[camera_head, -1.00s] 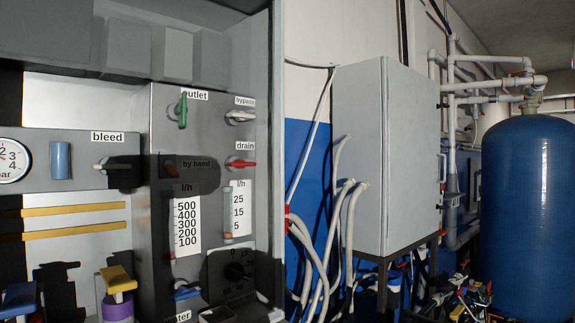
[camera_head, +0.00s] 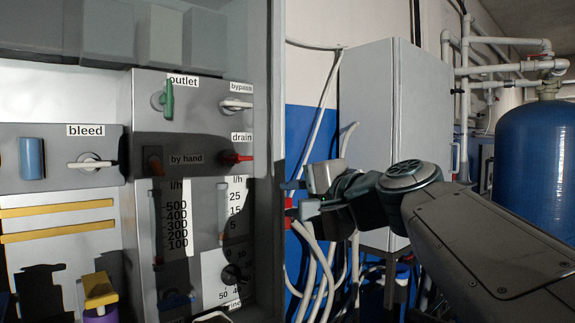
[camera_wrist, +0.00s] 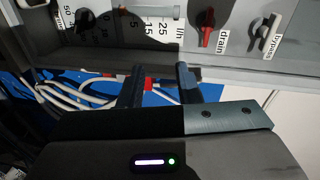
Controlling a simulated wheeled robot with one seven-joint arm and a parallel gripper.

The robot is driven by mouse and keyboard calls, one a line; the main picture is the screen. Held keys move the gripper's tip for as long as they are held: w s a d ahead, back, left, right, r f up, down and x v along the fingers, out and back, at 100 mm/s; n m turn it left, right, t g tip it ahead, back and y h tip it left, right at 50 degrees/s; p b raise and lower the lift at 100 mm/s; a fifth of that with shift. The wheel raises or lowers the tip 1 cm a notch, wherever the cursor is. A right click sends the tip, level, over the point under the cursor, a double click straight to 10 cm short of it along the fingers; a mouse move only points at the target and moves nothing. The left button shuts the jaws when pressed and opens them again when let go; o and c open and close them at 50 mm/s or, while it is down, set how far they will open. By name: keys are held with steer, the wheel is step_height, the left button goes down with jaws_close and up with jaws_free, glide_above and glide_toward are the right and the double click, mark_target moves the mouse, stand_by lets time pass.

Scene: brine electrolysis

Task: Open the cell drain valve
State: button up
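The drain valve is a red lever (camera_head: 236,157) under the "drain" label on the grey panel, and it points right, roughly level. In the wrist view the red drain lever (camera_wrist: 207,28) is at the upper right beside its label, beyond my fingers. My gripper (camera_head: 290,200) is to the right of and below the lever, just outside the cabinet's right edge, and apart from it. In the wrist view my gripper (camera_wrist: 160,83) has its two dark fingers spread with nothing between them.
A green outlet lever (camera_head: 168,99) and pale bypass lever (camera_head: 235,104) sit above the drain lever. A pale bleed lever (camera_head: 92,164) is at left. The cabinet's side edge (camera_head: 279,70) stands between the panel and my arm. White hoses (camera_head: 318,265) hang behind my gripper.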

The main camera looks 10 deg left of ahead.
steer(key=y, duration=0.2)
glide_toward(240, 159)
steer(key=v, duration=0.4)
steer(key=shift+m+t, duration=0.3)
steer(key=shift+m, duration=0.1)
steer(key=p+x, duration=0.5)
steer(key=x, duration=0.6)
steer(key=shift+w+a+f, duration=0.1)
steer(key=shift+a, duration=0.25)
steer(key=shift+p+x, duration=0.5)
steer(key=shift+x, duration=0.4)
steer(key=shift+f, duration=0.15)
jaws_close()
